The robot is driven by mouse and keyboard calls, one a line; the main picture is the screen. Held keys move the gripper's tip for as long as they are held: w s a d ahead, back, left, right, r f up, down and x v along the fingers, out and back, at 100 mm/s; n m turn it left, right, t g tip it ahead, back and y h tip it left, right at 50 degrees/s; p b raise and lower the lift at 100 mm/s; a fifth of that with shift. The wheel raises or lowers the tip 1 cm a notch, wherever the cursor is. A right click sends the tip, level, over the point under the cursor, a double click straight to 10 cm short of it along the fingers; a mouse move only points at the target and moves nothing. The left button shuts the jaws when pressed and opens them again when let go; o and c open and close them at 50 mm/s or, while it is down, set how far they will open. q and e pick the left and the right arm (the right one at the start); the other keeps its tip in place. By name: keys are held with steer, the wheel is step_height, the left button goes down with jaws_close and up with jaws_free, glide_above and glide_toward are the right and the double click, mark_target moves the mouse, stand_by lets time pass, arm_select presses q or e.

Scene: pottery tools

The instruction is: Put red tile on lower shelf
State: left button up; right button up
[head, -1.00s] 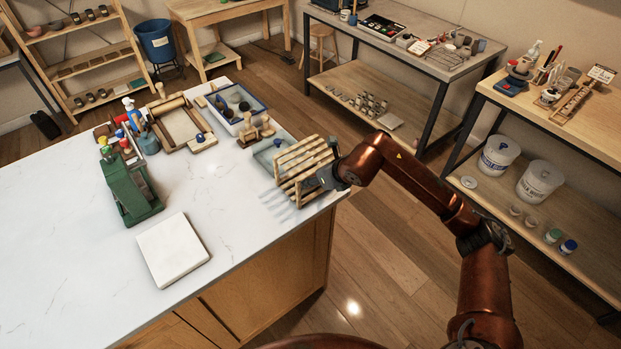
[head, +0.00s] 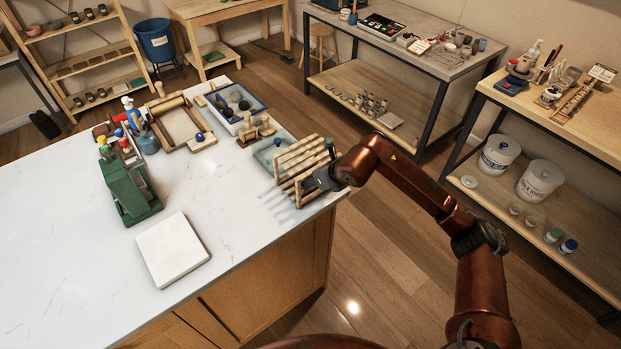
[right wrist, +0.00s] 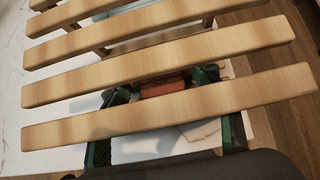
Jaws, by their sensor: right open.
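A light wooden slatted rack (head: 300,163) stands at the near right corner of the white table. My right gripper (head: 312,184) is at the rack's right side, its fingers partly hidden by the slats. In the right wrist view, wooden slats (right wrist: 160,94) cross in front of the camera. Behind them, a small part of the red tile (right wrist: 168,87) shows between the green-edged fingers of my right gripper, which are apart. Most of the tile is hidden, and I cannot tell whether the fingers touch it. My left gripper is not in view.
Beside the rack are wooden stamps (head: 255,131) and a blue-rimmed tray (head: 233,104). A white slab (head: 172,250) and a green machine (head: 128,188) are further left. The table's front middle is clear. Another table with a lower shelf (head: 350,82) stands behind.

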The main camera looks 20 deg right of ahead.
steer(key=shift+s+d+r, duration=0.1)
steer(key=shift+s+r, duration=0.05)
steer(key=shift+r, duration=0.3)
steer(key=p+v, duration=0.1)
steer(key=v, duration=1)
steer(key=shift+s, duration=0.15)
steer(key=shift+r, duration=0.1)
